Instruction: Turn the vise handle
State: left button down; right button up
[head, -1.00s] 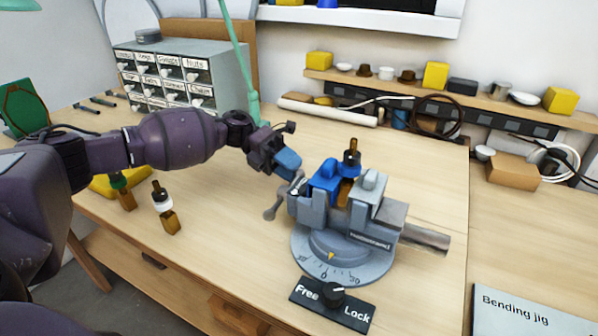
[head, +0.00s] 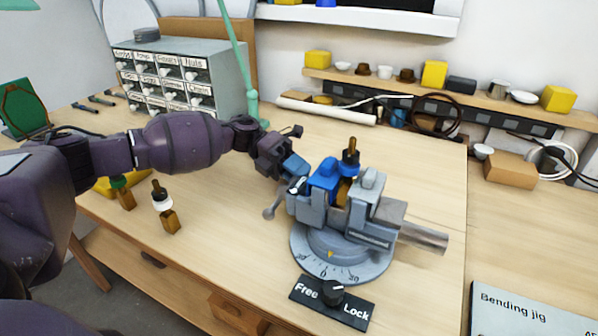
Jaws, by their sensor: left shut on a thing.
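The grey vise (head: 372,222) stands on a round dial base at the middle right of the bench. My left gripper (head: 294,170) is shut on the handle's upper end, just left of the blue jaw cover. My right gripper is not in view.
A Free/Lock knob plate (head: 333,299) lies in front of the vise. A bending jig board (head: 520,310) is at the lower right.

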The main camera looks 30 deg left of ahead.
pick_arm(q)
jog(key=shift+s+f+n+g+h+b, duration=0.1)
jog(key=shift+f+n+g+h+b, duration=0.4)
jog(key=shift+f+n, duration=0.85)
jog(key=shift+r, duration=0.15)
jog(key=c, duration=1.2)
grip_release()
jog(key=shift+c, duration=0.2)
jog(key=shift+r, duration=0.1)
notch_tip(320, 180, up, 20)
jog(key=p, duration=0.2)
